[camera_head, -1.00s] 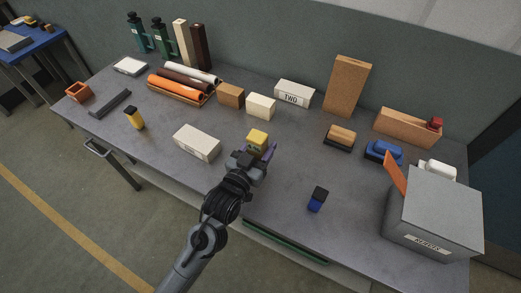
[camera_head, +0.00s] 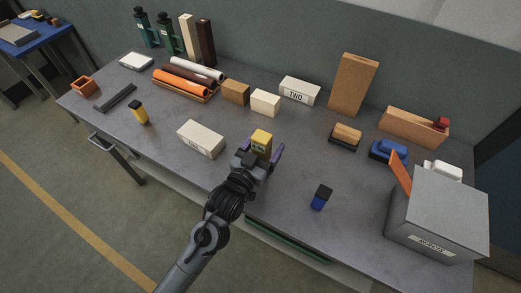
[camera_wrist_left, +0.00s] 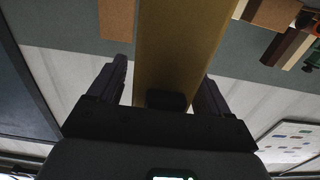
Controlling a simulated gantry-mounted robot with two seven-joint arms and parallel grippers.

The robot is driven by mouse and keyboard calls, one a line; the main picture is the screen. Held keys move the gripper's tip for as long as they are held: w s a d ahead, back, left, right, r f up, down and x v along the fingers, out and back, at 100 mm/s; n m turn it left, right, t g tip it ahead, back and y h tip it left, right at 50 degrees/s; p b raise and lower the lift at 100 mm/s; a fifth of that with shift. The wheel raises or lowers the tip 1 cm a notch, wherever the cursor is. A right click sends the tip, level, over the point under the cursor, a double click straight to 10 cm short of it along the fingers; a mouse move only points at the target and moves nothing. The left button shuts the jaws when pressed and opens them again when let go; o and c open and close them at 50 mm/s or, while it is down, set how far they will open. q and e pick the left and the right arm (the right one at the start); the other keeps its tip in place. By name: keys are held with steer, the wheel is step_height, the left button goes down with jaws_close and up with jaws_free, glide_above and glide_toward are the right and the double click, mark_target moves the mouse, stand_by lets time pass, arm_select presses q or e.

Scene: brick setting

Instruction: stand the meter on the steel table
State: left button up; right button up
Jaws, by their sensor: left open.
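The yellow meter (camera_head: 261,142), with a small display on its face, is upright near the middle of the steel table (camera_head: 285,205). My left gripper (camera_head: 262,152) is open, with one finger on each side of it. The gripper hides the meter's lower part, so I cannot tell whether its base touches the table. In the left wrist view the meter (camera_wrist_left: 176,50) is a broad yellow body between the two spread fingers of the gripper (camera_wrist_left: 164,72). A gap shows beside the left finger there. My right gripper is not in view.
A white box (camera_head: 201,139) lies left of the gripper. A blue and black block (camera_head: 321,197) stands to the right, with a grey box (camera_head: 437,215) beyond it. A white block (camera_head: 265,102) and a box marked TWO (camera_head: 299,91) are behind. Bare tabletop lies right of the meter.

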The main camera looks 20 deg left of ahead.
arm_select(q)
steer(key=shift+s+r, duration=0.15)
steer(key=shift+s, duration=0.25)
steer(key=s+a+p, duration=0.1)
steer(key=s+p, duration=0.1)
steer(key=s, duration=0.9)
steer(key=f+g, duration=0.1)
steer(key=f, duration=0.1)
steer(key=s+f+g, duration=0.1)
steer(key=f, duration=0.1)
steer(key=s+a+f+g, duration=0.1)
steer(key=g, duration=0.1)
steer(key=shift+s+f, duration=0.15)
steer(key=shift+f, duration=0.25)
steer(key=s+a+f+g+y, duration=0.1)
steer(key=s+a+f+g, duration=0.1)
steer(key=s+f+g, duration=0.2)
steer(key=s+a+f+g+y, duration=0.1)
steer(key=s+f+g, duration=0.4)
steer(key=s, duration=0.5)
steer(key=shift+s+a+f+m+g, duration=0.15)
steer(key=shift+s+a+m+g, duration=0.1)
steer(key=shift+a+m+g, duration=0.25)
